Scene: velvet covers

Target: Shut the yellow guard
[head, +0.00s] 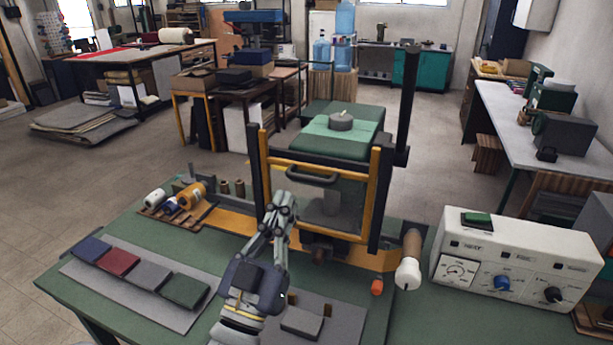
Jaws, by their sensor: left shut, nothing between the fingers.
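The yellow guard (374,205) is a yellow-edged frame at the front of the green press (345,128), between dark uprights. A dark handle (312,177) runs across its upper part. I look through the frame to a pale cylinder inside the press. A yellow bar crosses low at the front; I cannot tell whether it belongs to the guard. My left gripper (284,207) is shut and empty, in front of the guard's lower left and below the handle. It seems apart from the handle. My arm hides part of the press's lower left. My right gripper is not in view.
A white control box (515,262) with knobs and a green button stands at right. Several velvet-coloured pads lie on a grey board (90,268) at left. Thread spools (190,195) sit on a rack behind them.

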